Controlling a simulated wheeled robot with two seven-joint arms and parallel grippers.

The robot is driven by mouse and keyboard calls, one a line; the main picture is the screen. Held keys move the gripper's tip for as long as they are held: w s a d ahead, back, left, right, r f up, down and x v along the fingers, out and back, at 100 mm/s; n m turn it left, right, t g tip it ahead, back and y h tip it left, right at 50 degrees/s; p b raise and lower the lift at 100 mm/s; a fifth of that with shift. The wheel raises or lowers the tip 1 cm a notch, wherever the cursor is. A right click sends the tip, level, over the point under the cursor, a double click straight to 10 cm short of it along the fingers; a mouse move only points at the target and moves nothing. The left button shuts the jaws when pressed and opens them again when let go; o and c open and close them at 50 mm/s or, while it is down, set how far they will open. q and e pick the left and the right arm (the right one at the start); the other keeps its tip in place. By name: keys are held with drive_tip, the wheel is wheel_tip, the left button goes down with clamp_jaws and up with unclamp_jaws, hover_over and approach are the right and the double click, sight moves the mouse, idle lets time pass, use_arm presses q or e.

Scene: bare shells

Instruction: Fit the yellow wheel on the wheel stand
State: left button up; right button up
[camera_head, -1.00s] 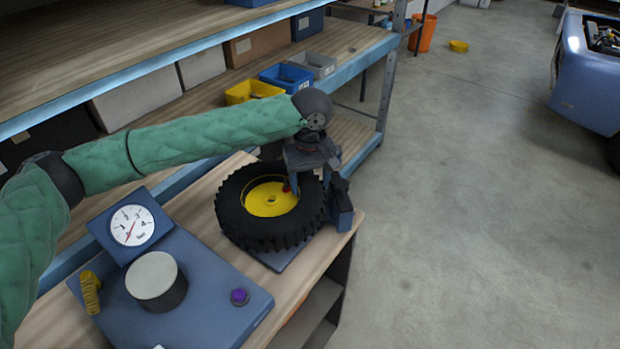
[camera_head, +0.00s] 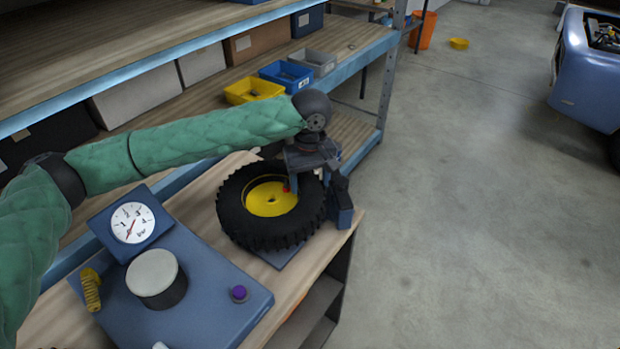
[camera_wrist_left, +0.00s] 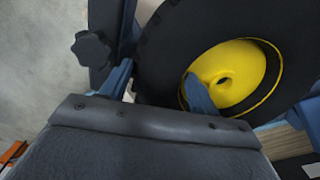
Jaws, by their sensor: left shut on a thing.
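The yellow wheel (camera_head: 258,202) with its thick black tyre lies flat on the bench, face up; its hub and centre hole show in the left wrist view (camera_wrist_left: 238,72). A flat blue-grey plate (camera_head: 285,252) shows under its near edge. A blue upright block (camera_head: 341,205) with a dark knob (camera_wrist_left: 91,49) stands beside the tyre's right side. These look like parts of the wheel stand, mostly hidden by the wheel. My left gripper (camera_head: 308,186) is shut across the tyre wall, one finger inside the rim, the other outside. My right gripper is not in view.
A blue box (camera_head: 205,300) with a gauge (camera_head: 132,222), a white-topped cylinder (camera_head: 153,275), a purple button (camera_head: 239,292) and a yellow coil (camera_head: 91,290) is left of the wheel. Shelves with bins (camera_head: 254,90) stand behind. Floor (camera_head: 460,220) is clear right of the bench.

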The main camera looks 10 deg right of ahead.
use_arm(q)
drive_tip(key=shift+f+p, duration=0.4)
drive_tip(key=shift+f, duration=1.85)
idle(1.6)
drive_tip(key=o, duration=1.4)
drive_tip(key=shift+o, duration=0.5)
drive_tip(key=shift+a, duration=0.1)
drive_tip(key=shift+s, duration=0.1)
drive_tip(key=shift+r+p, duration=1.65)
drive_tip(key=shift+p, duration=0.4)
